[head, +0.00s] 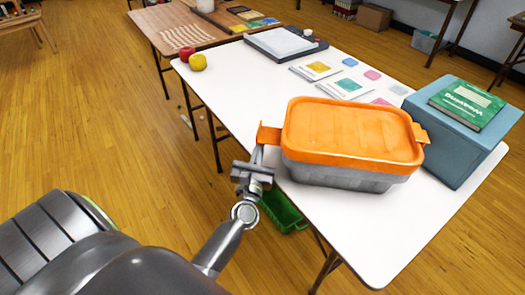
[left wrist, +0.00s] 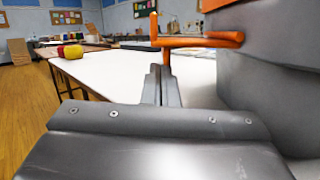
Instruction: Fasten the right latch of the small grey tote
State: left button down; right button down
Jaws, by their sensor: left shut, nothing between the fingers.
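The small grey tote (head: 340,176) stands on the white table with its orange lid (head: 350,128) on. The latch on the picture's right (head: 420,133) juts a little from the lid's end. The latch on the picture's left (head: 268,135) sticks out sideways from the lid, raised off the wall. My left gripper (head: 258,153) is shut and empty, just below that left latch. In the left wrist view the shut fingers (left wrist: 161,75) point at the underside of the outstretched orange latch (left wrist: 205,41); I cannot tell whether they touch. My right gripper is not in view.
A blue box (head: 455,140) with a green book (head: 467,105) stands close to the tote's right. Cards (head: 345,86) lie behind it. A red and a yellow ball-like item (head: 197,62) sit at the far left corner. The white table (head: 235,95) is clear left of the tote.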

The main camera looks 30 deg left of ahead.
pick_arm(q)
jog(key=r+m+p, duration=0.1)
jog(key=r+m, duration=0.1)
notch_tip(320, 180, up, 8)
jog(key=f+m+g+h+p, duration=0.1)
jog(key=m+h+p, duration=0.3)
jog(key=m+p, duration=1.15)
send_over(259, 140)
jog(key=shift+r+n+p, duration=0.25)
jog(key=shift+n+p, duration=0.05)
jog(key=shift+n, duration=0.15)
jog(key=shift+f+b, duration=0.35)
